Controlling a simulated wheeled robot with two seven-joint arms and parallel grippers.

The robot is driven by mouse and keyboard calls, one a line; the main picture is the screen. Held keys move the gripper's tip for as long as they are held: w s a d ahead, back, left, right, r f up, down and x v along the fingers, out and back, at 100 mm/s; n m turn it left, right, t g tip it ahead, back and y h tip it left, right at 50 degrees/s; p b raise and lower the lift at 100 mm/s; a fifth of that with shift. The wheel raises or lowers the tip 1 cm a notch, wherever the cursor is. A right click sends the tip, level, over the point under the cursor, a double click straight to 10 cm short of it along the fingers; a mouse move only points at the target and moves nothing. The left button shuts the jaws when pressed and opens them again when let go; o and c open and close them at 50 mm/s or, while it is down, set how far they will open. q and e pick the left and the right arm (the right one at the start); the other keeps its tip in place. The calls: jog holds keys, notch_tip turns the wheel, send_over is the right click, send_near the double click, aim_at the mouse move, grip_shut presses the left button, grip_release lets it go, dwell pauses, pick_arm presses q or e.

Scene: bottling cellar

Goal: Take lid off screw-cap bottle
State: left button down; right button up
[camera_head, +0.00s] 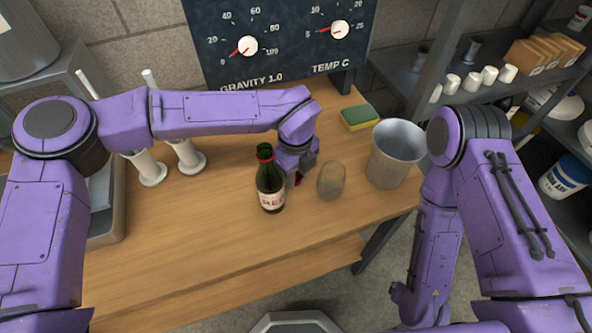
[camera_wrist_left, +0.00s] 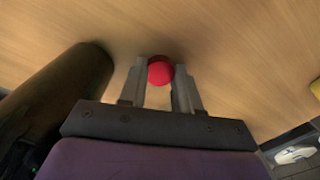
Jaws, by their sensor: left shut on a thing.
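The dark green bottle (camera_head: 270,185) with a pale label stands upright on the wooden table. Its neck ends in an open mouth with a red band just below. In the left wrist view the bottle (camera_wrist_left: 62,90) is a dark shape on the left. My left gripper (camera_head: 297,178) is just right of the bottle, pointing down low over the table. It is shut on the red screw cap (camera_wrist_left: 160,71), which sits between its two fingertips, apart from the bottle. I cannot tell whether the cap touches the table. My right gripper is out of view.
A glass (camera_head: 331,181) stands close to the right of my left gripper. Beyond it are a metal bucket (camera_head: 393,158) and a yellow-green sponge (camera_head: 359,117). White-handled taps (camera_head: 150,170) stand at the left. The table front is clear.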

pick_arm(q)
jog(key=shift+f, duration=0.15)
jog(key=c, duration=0.8)
grip_release()
notch_tip(320, 180, up, 13)
jog(key=shift+f+b, duration=0.15)
jog(key=shift+b, duration=0.25)
